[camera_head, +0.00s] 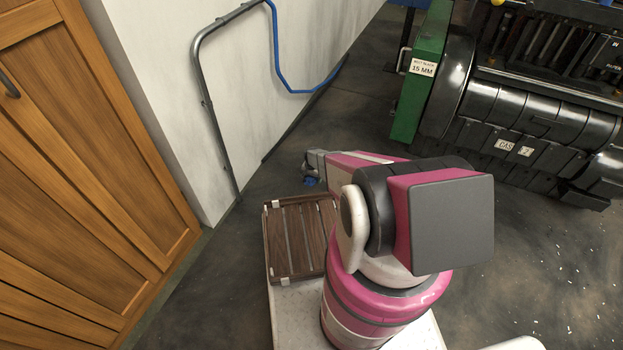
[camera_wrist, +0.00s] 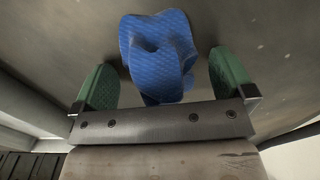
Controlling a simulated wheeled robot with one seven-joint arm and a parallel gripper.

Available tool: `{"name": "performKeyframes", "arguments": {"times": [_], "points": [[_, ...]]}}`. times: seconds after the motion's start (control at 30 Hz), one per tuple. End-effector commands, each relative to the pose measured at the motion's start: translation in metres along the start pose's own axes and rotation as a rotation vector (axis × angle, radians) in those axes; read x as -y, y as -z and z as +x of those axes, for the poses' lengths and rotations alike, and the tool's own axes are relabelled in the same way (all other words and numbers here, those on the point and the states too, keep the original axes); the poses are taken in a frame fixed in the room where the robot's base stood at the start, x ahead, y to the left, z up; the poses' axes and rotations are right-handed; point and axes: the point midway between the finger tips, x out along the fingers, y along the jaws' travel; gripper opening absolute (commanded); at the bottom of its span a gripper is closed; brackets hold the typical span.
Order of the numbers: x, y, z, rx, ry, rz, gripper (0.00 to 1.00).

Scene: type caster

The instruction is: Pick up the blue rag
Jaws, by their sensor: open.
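The blue rag (camera_wrist: 160,52) lies crumpled on the dark floor in the wrist view, between and just beyond the two green fingers. A small bit of it shows in the head view (camera_head: 309,181), below the end of my arm; the rest is hidden by the arm. My gripper (camera_wrist: 165,75) is open, with one finger on each side of the rag and gaps between. It also shows small in the head view (camera_head: 312,165). I cannot tell how high the fingertips are above the floor.
A brown slatted tray (camera_head: 268,245) sits at the front of my base. A pale wall (camera_head: 160,80) with a grey pipe and blue hose stands left, beside a wooden cabinet (camera_head: 90,170). A black machine with a green frame (camera_head: 420,75) stands right. Floor around the rag looks clear.

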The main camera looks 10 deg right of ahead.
Motion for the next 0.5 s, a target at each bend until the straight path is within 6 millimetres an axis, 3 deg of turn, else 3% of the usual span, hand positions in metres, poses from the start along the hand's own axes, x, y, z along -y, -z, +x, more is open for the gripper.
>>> {"name": "performKeyframes", "arguments": {"times": [0.1, 0.13, 0.27, 0.5], "points": [[-0.0001, -0.0003, -0.0007, 0.000, 0.000, 0.000, 1.00], [-0.0001, -0.0002, -0.0008, 0.000, 0.000, 0.000, 0.94], [-0.0001, -0.0003, -0.0008, 0.000, 0.000, 0.000, 0.51], [-0.0001, -0.0003, -0.0011, 0.000, 0.000, 0.000, 0.47]]}}
